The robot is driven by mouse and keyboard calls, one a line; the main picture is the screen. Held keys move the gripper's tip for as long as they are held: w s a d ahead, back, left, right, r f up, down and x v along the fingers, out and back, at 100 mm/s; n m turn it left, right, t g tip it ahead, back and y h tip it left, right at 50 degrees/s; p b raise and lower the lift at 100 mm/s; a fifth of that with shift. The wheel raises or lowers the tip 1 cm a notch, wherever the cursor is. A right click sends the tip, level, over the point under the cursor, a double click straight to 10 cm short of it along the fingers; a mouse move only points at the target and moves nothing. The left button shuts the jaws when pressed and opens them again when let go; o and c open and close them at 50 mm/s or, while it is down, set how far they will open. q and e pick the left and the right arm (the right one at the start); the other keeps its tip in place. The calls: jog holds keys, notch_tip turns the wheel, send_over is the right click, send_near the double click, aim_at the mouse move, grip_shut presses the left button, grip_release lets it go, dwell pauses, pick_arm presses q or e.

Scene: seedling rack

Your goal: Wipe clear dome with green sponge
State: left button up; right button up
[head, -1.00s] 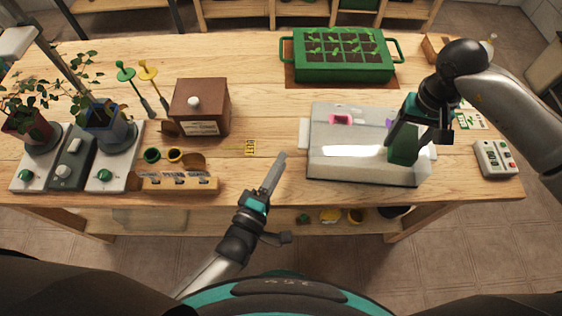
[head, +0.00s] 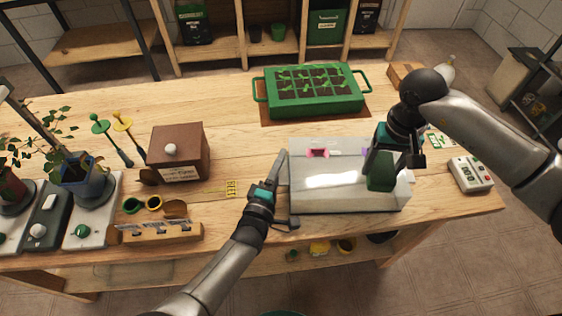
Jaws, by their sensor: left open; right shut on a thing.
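The clear dome (head: 325,198) is a low, wide, box-like cover on the right half of the table, with a bright reflection on its top. Pink and purple patches show at its far side. My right gripper (head: 388,156) is shut on the green sponge (head: 381,174) and holds it at the dome's right part. The sponge looks to be against the dome; its exact contact cannot be told. My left gripper (head: 286,189) is open and empty at the dome's left edge, one finger reaching along that side. Whether it touches the dome cannot be told.
A green seedling tray (head: 315,105) stands behind the dome. A white meter (head: 471,174) lies to the right. A brown box (head: 179,156), a wooden label holder (head: 160,232) and potted plants (head: 84,185) stand left. A yellow tag (head: 231,189) lies mid-table.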

pick_arm(q)
jog(key=shift+w, duration=0.2)
jog(key=shift+c, duration=0.3)
grip_shut()
dwell(1.4)
